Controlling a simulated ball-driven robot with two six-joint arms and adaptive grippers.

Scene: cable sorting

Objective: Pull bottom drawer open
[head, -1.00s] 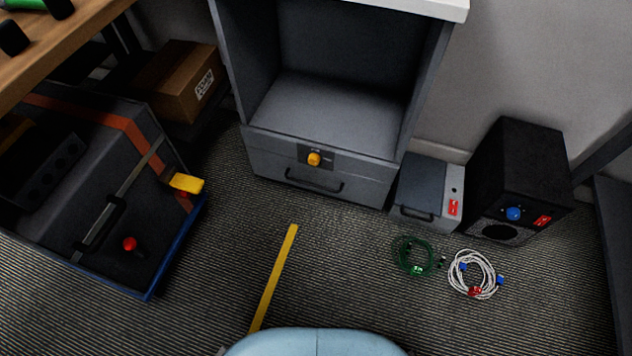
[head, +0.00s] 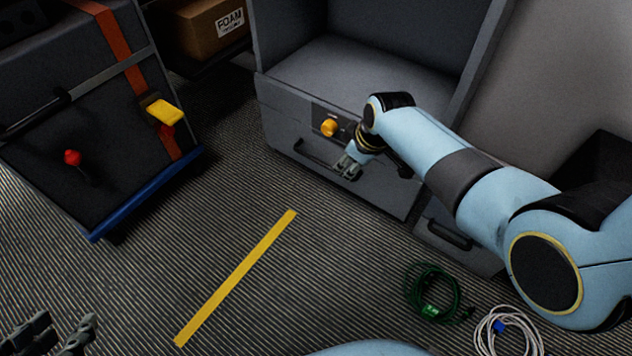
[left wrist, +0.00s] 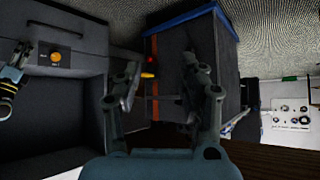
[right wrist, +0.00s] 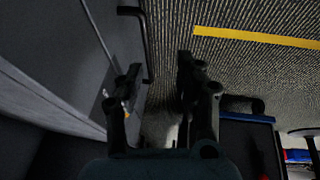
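My right gripper (head: 347,168) is at the handle's right end. In the right wrist view, its fingers (right wrist: 158,85) are apart, and the handle (right wrist: 146,45) lies ahead, its near end between them in the picture; contact cannot be told. My left gripper (head: 50,335) is low at the left, far from the drawer. It is open and empty in the left wrist view (left wrist: 162,88), where the drawer (left wrist: 85,45) appears inverted.
A dark case (head: 110,130) with a yellow latch and red knob stands left. A smaller grey unit (head: 450,235) stands right of the drawer, partly behind my arm. Green cable (head: 432,292) and white cable (head: 508,330) lie on the floor. Floor around the yellow strip (head: 235,278) is clear.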

